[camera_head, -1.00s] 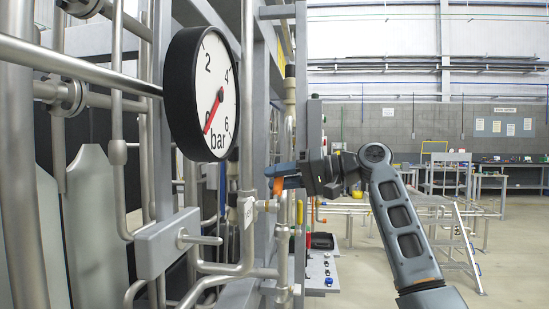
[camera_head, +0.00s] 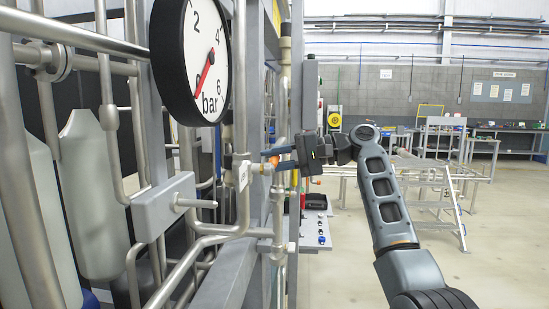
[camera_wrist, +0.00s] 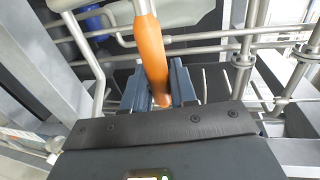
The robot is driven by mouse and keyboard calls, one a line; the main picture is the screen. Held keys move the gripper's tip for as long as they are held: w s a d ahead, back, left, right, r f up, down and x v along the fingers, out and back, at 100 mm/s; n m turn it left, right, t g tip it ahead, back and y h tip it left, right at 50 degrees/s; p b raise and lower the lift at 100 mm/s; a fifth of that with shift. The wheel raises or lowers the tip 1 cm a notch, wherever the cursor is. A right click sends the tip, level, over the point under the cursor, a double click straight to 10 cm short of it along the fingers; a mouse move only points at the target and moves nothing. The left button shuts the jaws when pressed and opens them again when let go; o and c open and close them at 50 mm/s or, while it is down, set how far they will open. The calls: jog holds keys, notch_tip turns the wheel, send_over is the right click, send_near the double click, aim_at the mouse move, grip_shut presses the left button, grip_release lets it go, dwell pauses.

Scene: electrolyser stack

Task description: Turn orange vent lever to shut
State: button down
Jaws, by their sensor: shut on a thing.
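The orange vent lever (camera_wrist: 151,55) shows large in the wrist view, running from the top edge down between the two fingers of my gripper (camera_wrist: 158,95). My gripper is shut on the lever near its lower end. In the head view my gripper (camera_head: 275,158) is at the pipework, with a small orange part of the lever (camera_head: 272,161) at its fingertips. The fingers hide much of the lever there. The valve body behind it is too small to make out clearly.
A round pressure gauge (camera_head: 203,62) with a red needle hangs at the upper left. Steel pipes and a grey box with a peg (camera_head: 163,207) stand left of my gripper. A grey frame post (camera_head: 261,90) is close by. The floor to the right is open, with benches farther back.

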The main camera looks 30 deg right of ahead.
jog(key=shift+d+f, duration=0.1)
jog(key=shift+f, duration=0.05)
jog(key=c, duration=1)
grip_release()
jog(key=shift+c, duration=0.2)
jog(key=b+v, duration=0.2)
jog(key=v, duration=0.5)
jog(key=shift+s+d, duration=0.2)
jog(key=shift+d, duration=0.1)
